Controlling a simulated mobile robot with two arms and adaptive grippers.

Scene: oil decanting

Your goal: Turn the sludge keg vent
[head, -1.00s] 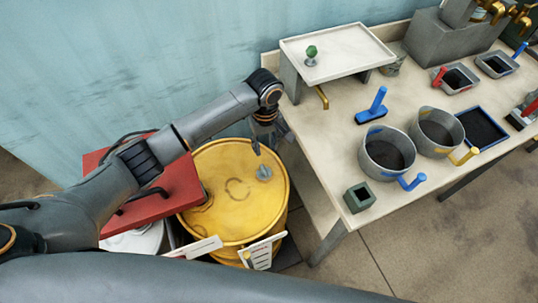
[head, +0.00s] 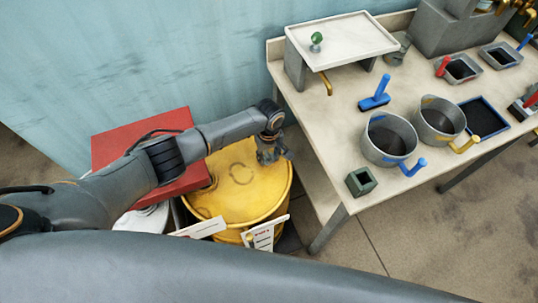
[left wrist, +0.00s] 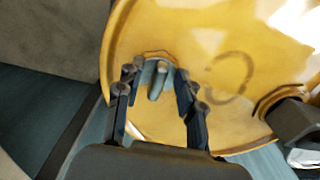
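The sludge keg (head: 222,200) is a yellow drum standing left of the bench; its round lid also fills much of the left wrist view (left wrist: 190,35). The vent is a small grey handle on the lid, seen in the left wrist view (left wrist: 158,80). In the head view my left gripper (head: 270,157) is over the lid's right side and hides the vent. In the left wrist view its two fingers are apart, one on each side of the vent. I cannot tell whether they touch it. My right gripper is not in view.
A red box-like object (head: 125,150) stands close left of the keg, under my left arm. White labels (head: 265,235) stick out at the keg's front. The bench (head: 325,130) to the right holds a raised tray (head: 345,42), pots (head: 390,140) and brushes.

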